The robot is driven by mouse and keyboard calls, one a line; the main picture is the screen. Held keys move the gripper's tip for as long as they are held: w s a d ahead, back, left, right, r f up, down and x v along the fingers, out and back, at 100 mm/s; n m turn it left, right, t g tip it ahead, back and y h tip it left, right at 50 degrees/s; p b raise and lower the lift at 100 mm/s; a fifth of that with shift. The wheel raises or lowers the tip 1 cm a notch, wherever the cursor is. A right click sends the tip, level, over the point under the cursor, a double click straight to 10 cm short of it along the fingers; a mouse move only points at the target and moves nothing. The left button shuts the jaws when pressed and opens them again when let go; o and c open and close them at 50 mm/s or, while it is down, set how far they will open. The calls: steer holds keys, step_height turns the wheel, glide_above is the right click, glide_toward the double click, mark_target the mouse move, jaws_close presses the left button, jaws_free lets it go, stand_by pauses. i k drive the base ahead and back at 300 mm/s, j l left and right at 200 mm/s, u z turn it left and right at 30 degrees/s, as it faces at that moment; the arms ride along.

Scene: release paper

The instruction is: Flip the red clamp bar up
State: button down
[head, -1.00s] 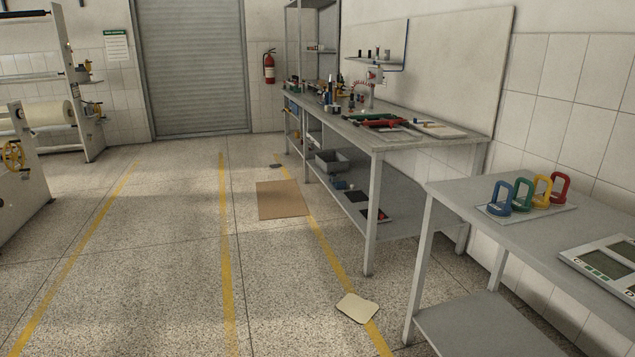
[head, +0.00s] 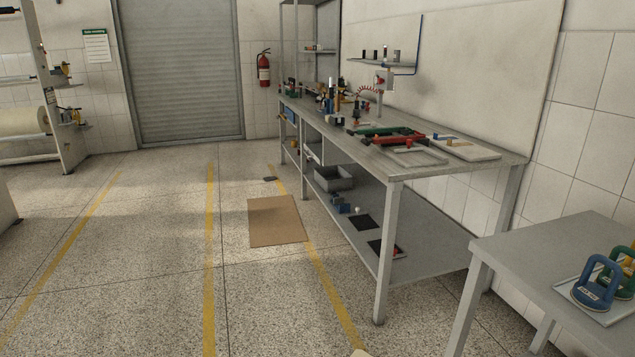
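A red bar (head: 399,140) lies low and flat near the front end of the long grey workbench (head: 455,163), next to a green bar (head: 381,130). I take it for the red clamp bar; at this distance its hinge and exact angle are too small to tell. A pale frame (head: 420,157) lies in front of it and a white board (head: 465,149) to its right.
Bottles and tools crowd the bench's far end. A nearer grey table (head: 545,255) at lower right holds a blue clamp-like handle (head: 594,281) and a green one (head: 622,275). A brown mat (head: 276,221) lies on the floor. The floor left of the bench is mostly clear.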

mark_target(392, 142)
steer(key=i, duration=3.35)
steer(key=z, duration=0.15)
